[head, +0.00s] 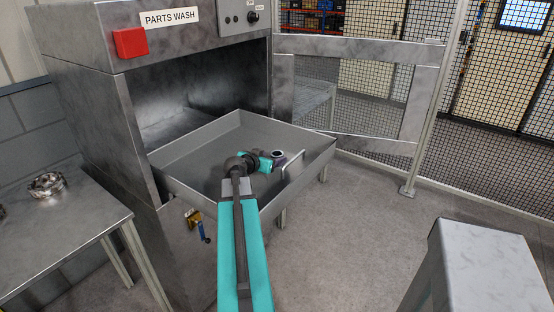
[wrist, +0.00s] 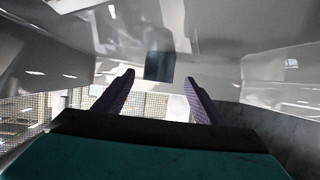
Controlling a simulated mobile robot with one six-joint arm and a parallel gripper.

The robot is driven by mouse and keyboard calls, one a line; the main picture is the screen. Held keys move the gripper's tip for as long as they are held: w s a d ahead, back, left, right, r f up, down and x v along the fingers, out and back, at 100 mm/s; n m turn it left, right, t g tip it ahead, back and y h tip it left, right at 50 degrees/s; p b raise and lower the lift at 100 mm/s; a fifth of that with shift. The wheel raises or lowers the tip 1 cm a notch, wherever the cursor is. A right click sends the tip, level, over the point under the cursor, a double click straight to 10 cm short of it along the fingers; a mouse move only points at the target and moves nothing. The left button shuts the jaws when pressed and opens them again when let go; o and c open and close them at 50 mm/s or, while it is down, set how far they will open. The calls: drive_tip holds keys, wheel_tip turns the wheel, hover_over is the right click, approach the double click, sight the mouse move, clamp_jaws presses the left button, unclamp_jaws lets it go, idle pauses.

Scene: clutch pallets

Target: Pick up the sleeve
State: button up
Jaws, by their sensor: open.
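The sleeve (head: 278,154) looks like a small dark ring with a pale rim, in the grey tray (head: 200,160) of the parts washer. My gripper (head: 284,161) is low over the tray, right beside the sleeve, and partly hides it. In the wrist view my gripper (wrist: 158,82) shows two purple fingers spread apart with nothing clasped between them. A dark upright shape (wrist: 159,66) stands just ahead, between the fingertips; it looks like the sleeve's side, but I cannot tell surely. Whether a finger touches the sleeve is unclear.
The tray's raised walls surround my gripper, with an upright handle (head: 293,165) at its right side. The washer housing (head: 90,90) stands behind left. A steel table (head: 70,225) holds a metal part (head: 47,184). A mesh fence (head: 380,60) stands behind right.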

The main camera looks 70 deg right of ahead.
sight(274, 157)
drive_tip(key=shift+p+x, duration=1.2)
drive_tip(key=shift+x, duration=1.45)
drive_tip(key=shift+s+a+f, duration=0.1)
drive_tip(key=shift+s, duration=0.05)
drive_tip(key=c, duration=1.5)
drive_tip(key=shift+r+b, duration=1.05)
drive_tip(key=shift+r, duration=4)
